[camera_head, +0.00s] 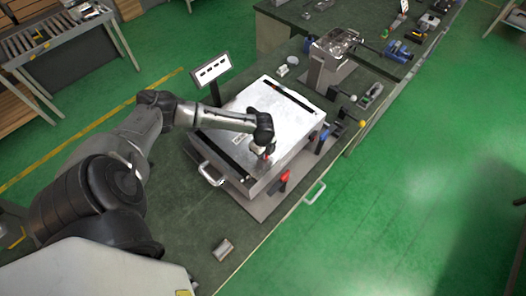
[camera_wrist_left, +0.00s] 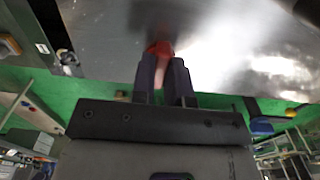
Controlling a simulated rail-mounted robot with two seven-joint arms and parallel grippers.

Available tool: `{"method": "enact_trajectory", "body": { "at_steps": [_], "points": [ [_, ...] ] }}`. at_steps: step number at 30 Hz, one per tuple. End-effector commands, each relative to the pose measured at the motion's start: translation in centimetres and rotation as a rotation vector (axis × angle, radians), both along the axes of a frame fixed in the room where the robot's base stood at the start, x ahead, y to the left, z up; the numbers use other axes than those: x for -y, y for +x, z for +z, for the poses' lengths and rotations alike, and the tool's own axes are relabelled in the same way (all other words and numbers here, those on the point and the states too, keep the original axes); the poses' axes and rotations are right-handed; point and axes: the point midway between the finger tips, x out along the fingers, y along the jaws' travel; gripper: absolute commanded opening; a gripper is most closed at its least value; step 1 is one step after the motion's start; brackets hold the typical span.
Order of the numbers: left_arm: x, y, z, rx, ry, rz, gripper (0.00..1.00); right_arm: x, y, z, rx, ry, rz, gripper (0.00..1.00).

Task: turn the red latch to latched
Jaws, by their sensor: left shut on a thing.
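My left gripper (camera_head: 266,154) is at the front right edge of the silver box (camera_head: 290,138), low against its top. In the left wrist view, my left gripper (camera_wrist_left: 166,72) points at the metal surface, with its two dark fingers closed on a red piece, the red latch (camera_wrist_left: 159,48). Only a small red bit of it shows under the gripper in the head view; the rest is hidden by the fingers. Another red-topped part (camera_head: 285,177) stands at the box's front side, apart from the gripper. The latch's exact angle cannot be told. My right gripper is not in view.
A blue handle (camera_head: 324,133) sticks out at the box's right side. A metal handle (camera_head: 211,175) is at its front left. A small sign (camera_head: 211,70) stands behind the box. A small metal block (camera_head: 223,249) lies on the bare green bench top in front.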

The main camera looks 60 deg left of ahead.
Motion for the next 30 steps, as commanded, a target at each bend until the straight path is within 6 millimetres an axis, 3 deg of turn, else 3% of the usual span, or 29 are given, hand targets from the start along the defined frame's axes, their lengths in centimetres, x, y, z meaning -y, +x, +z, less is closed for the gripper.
{"method": "enact_trajectory", "body": {
  "at_steps": [11, 12, 19, 30],
  "points": [
    [0.06, 0.08, 0.07, 0.003, -0.001, -0.005, 0.00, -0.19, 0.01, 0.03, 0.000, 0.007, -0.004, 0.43],
    [0.07, 0.09, 0.07, 0.003, -0.001, -0.005, 0.18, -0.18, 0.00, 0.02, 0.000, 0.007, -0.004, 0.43],
    [0.05, 0.05, 0.04, 0.001, -0.001, -0.004, 0.40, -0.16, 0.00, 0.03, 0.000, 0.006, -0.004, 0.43],
    [0.01, 0.07, 0.86, 0.002, 0.000, -0.005, 0.40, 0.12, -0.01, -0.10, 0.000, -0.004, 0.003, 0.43]
  ]
}}
